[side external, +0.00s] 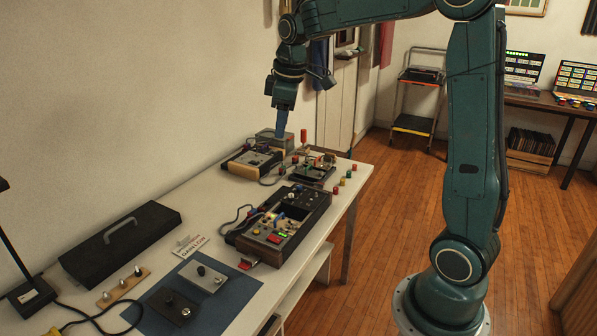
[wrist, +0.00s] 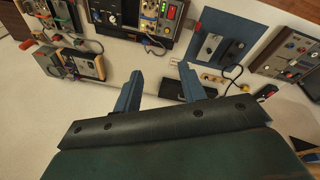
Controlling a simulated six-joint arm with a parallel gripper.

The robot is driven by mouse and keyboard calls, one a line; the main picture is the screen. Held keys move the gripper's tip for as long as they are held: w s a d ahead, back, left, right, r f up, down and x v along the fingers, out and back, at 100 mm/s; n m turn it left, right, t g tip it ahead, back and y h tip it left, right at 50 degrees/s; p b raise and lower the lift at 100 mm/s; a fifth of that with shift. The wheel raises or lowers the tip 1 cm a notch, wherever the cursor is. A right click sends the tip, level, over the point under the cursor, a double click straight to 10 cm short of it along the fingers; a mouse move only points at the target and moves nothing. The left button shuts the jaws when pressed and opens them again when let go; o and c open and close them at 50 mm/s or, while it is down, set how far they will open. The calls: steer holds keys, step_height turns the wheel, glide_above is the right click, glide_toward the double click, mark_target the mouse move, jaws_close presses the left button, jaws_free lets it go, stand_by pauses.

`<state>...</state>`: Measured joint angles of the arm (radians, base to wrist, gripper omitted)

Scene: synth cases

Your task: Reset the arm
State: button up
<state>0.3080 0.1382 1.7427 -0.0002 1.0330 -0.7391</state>
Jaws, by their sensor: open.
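My gripper (side external: 281,128) hangs pointing down over the far end of the white table (side external: 222,262). In the side view its fingertips overlap a small grey box (side external: 266,140); I cannot tell whether they touch it. In the wrist view my gripper (wrist: 161,74) shows two blue fingers spread well apart.
A beige-topped device (side external: 252,163) stands near the grey box. A dark control box (side external: 285,215), a black case with a handle (side external: 122,240) and a blue mat (side external: 228,297) with small panels lie nearer. Small coloured pieces (side external: 342,182) line the table's right edge. Cables lie about.

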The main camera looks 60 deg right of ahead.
steer(key=s+a+m+t, duration=0.1)
steer(key=s+a, duration=0.3)
steer(key=s, duration=0.3)
steer(key=s+a+m+t, duration=0.1)
steer(key=s+a, duration=0.3)
steer(key=s, duration=0.4)
steer(key=s+a+f+m+t, duration=0.1)
steer(key=s+a+m, duration=0.2)
steer(key=s+a, duration=0.2)
steer(key=s, duration=0.3)
steer(key=shift+s+y, duration=0.15)
steer(key=shift+y, duration=0.25)
